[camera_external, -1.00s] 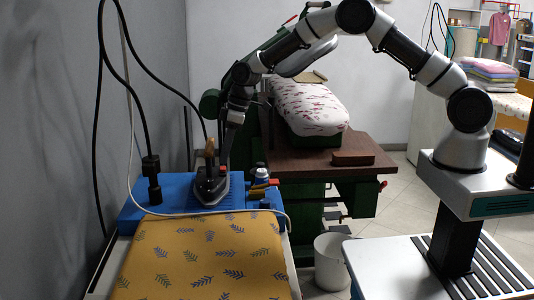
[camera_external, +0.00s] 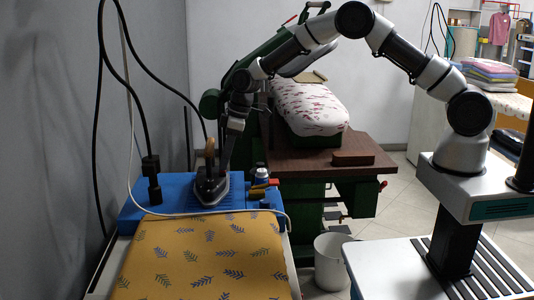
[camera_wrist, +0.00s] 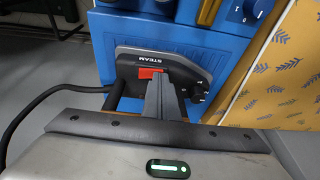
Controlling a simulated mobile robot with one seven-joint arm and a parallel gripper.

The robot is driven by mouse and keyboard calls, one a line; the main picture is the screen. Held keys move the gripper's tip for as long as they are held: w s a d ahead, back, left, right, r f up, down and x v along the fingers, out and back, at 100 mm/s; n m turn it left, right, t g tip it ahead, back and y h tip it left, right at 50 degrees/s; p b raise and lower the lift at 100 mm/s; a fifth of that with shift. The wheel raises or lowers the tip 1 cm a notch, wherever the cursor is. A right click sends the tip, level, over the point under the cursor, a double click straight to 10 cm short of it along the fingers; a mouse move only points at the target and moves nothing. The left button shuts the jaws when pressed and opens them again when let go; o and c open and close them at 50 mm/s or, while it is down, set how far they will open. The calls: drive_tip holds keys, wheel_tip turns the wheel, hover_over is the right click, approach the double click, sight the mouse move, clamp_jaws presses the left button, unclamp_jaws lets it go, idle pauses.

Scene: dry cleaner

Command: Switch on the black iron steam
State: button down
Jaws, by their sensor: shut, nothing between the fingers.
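The black iron (camera_external: 209,188) stands on the blue board at the left, with a brown handle on top. In the wrist view its dark side panel (camera_wrist: 185,58) carries the word STEAM and a red switch (camera_wrist: 147,73). My gripper (camera_wrist: 160,82) is shut and empty, its fingertips at the lower right edge of the red switch. The fingers hide part of the switch, and I cannot tell whether they touch it. In the external view my gripper (camera_external: 224,170) reaches down right beside the iron's handle.
The blue board (camera_external: 150,203) holds small bottles and knobs right of the iron. A yellow leaf-patterned cloth (camera_external: 200,260) lies in front. A white cable crosses between them.

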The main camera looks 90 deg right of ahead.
drive_tip(key=shift+d, duration=0.8)
drive_tip(key=shift+r, duration=0.45)
drive_tip(key=w+v, duration=0.1)
drive_tip(key=v, duration=1.2)
drive_tip(key=shift+d+r, duration=0.25)
drive_tip(key=shift+a, duration=0.1)
drive_tip(key=shift+a+r+p, duration=0.1)
drive_tip(key=shift+a+p, duration=0.25)
drive_tip(key=shift+a, duration=0.2)
